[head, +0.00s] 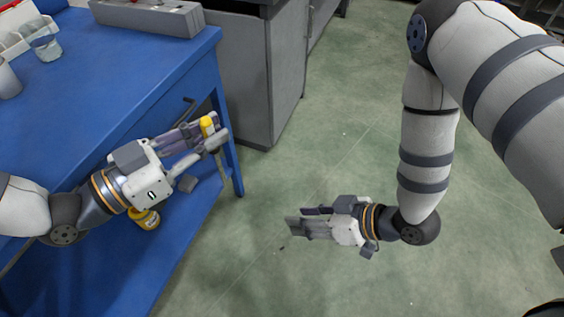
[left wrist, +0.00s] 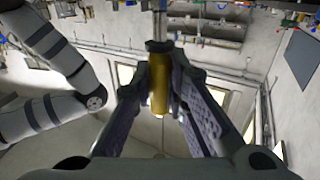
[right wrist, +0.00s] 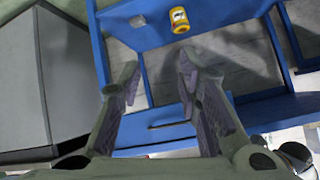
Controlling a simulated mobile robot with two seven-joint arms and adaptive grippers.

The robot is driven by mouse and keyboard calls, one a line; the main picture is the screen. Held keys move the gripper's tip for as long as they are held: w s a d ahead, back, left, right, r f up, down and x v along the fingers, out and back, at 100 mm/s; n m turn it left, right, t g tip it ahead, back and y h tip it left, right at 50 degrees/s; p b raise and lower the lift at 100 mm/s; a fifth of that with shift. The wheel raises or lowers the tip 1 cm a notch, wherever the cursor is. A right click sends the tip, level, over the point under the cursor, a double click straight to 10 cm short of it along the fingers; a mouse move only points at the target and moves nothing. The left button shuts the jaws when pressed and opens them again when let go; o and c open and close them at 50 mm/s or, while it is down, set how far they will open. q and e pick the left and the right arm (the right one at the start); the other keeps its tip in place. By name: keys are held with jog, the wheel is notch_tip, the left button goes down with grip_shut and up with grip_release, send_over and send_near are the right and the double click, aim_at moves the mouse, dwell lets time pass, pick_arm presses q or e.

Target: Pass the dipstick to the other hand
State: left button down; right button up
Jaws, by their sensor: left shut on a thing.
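The dipstick's yellow grip (head: 207,125) is between the fingers of my left gripper (head: 211,137), just off the corner of the blue workbench. In the left wrist view the yellow grip (left wrist: 160,88) sits between the shut fingers, and a thin shaft (left wrist: 159,20) runs away from it toward the top edge. The shaft is hard to make out in the head view. My right gripper (head: 297,226) is empty, to the right of and lower in the picture than the left one. In the right wrist view its fingers (right wrist: 158,76) stand apart with nothing between them.
The blue workbench (head: 110,75) carries a grey block (head: 150,16), a glass beaker (head: 46,46) and a white rack. A yellow tin (head: 147,219) stands on its lower shelf. A grey cabinet (head: 245,80) stands behind. Open green floor lies between and around the grippers.

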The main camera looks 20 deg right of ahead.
jog(key=w+a+r+n+t+y, duration=0.1)
jog(key=w+a+r+n+y, duration=0.15)
jog(key=r, duration=0.25)
jog(key=w+a+r+n+y, duration=0.1)
jog(key=w+r+n+y, duration=0.1)
jog(key=r+y, duration=0.15)
jog(key=n+g+y, duration=0.1)
jog(key=n+y, duration=0.2)
send_near(220, 163)
jog(key=x, duration=1.1)
jog(key=shift+c, duration=0.5)
grip_shut()
pick_arm(q)
jog(key=c, duration=1.5)
grip_release()
